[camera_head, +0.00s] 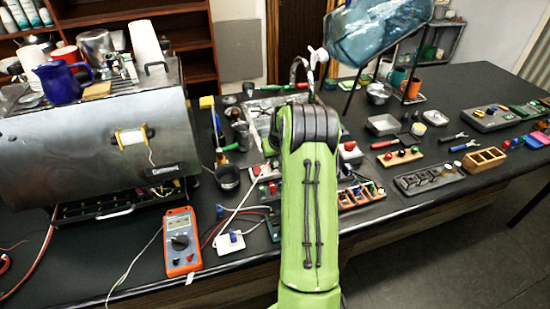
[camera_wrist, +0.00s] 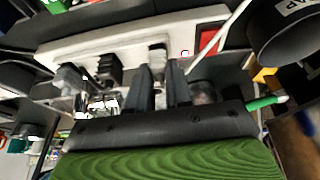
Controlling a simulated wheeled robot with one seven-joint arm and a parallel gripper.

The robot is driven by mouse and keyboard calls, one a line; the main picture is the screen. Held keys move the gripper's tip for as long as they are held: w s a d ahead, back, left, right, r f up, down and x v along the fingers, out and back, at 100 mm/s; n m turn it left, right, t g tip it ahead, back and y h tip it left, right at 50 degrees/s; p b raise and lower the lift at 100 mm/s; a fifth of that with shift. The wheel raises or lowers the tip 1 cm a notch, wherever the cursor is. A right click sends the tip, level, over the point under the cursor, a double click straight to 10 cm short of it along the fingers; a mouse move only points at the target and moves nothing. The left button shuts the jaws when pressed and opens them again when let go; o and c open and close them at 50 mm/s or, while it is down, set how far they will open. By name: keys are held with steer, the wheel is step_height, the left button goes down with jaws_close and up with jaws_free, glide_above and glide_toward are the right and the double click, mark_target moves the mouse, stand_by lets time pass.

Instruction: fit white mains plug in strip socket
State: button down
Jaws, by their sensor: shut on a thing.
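In the wrist view a long white strip (camera_wrist: 120,40) runs across the top, with a red switch (camera_wrist: 208,40) at its right end. A black plug (camera_wrist: 108,69) and a greyish plug (camera_wrist: 70,78) stand along its near side. My gripper (camera_wrist: 165,72) is shut at the strip's edge, with a small whitish piece (camera_wrist: 157,54) at its fingertips. I take this piece for the white plug, mostly hidden by the fingers. I cannot tell whether it sits in a socket. In the head view my green arm hides the gripper and most of the strip.
An orange multimeter (camera_head: 181,242) and a small white block with a blue part (camera_head: 231,241) lie left of my arm. A steel brewer (camera_head: 90,140) stands at the left. Parts trays (camera_head: 428,180) fill the right. A dark cup (camera_wrist: 285,30) is close right in the wrist view.

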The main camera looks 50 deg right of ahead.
stand_by(0.8)
steer(key=c, duration=1)
jaws_free()
steer(key=shift+o, duration=0.2)
steer(key=v, duration=1.5)
steer(key=shift+r, duration=0.3)
steer(key=shift+a, duration=0.1)
